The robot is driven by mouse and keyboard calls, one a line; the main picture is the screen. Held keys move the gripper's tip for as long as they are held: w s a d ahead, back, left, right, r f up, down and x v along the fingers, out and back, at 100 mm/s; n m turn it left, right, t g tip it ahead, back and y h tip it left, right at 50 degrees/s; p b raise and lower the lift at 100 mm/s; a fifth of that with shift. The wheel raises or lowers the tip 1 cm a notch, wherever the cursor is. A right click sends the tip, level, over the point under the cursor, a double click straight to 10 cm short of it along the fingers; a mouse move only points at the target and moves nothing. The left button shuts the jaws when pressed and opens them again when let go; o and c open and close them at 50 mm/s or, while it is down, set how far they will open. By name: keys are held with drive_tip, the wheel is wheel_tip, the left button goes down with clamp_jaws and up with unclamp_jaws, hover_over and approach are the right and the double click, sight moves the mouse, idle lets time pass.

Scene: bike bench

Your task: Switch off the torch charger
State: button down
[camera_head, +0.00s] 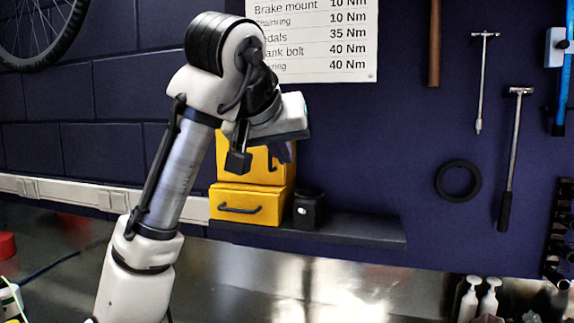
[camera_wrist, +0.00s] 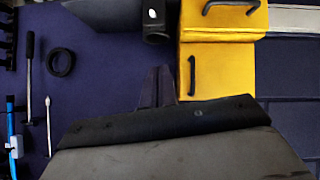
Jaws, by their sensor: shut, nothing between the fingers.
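I cannot make out for certain which thing is the torch charger. A small black holder with a white dot (camera_head: 307,211) stands on the shelf beside the yellow boxes; it also shows at the top of the wrist view (camera_wrist: 156,22). A white trunking strip with socket plates (camera_head: 60,191) runs along the wall at left, partly behind my arm. A white plug-like item with a green-yellow cable (camera_head: 9,298) is cut off at the lower left. My gripper (camera_head: 285,152) is shut and empty, in front of the upper yellow box; its dark fingers show in the wrist view (camera_wrist: 158,87).
Two stacked yellow boxes (camera_head: 249,204) stand on the dark shelf (camera_head: 365,230). Tools and a black ring (camera_head: 458,181) hang on the wall at right. White bottles (camera_head: 488,298) stand at the lower right. The middle of the metal bench (camera_head: 300,280) looks clear.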

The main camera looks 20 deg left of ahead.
drive_tip(key=p, duration=0.2)
hover_over(302, 211)
drive_tip(key=a, duration=0.2)
wheel_tip(302, 211, down, 4)
drive_tip(key=shift+s+d+f, duration=0.1)
drive_tip(key=shift+d+f, duration=0.1)
drive_tip(key=shift+f, duration=0.6)
drive_tip(key=shift+s+d+f, duration=0.1)
drive_tip(key=shift+d+f, duration=0.1)
drive_tip(key=shift+f, duration=0.6)
drive_tip(key=shift+s+d+f, duration=0.1)
drive_tip(key=shift+d+f, duration=0.1)
drive_tip(key=shift+f, duration=0.6)
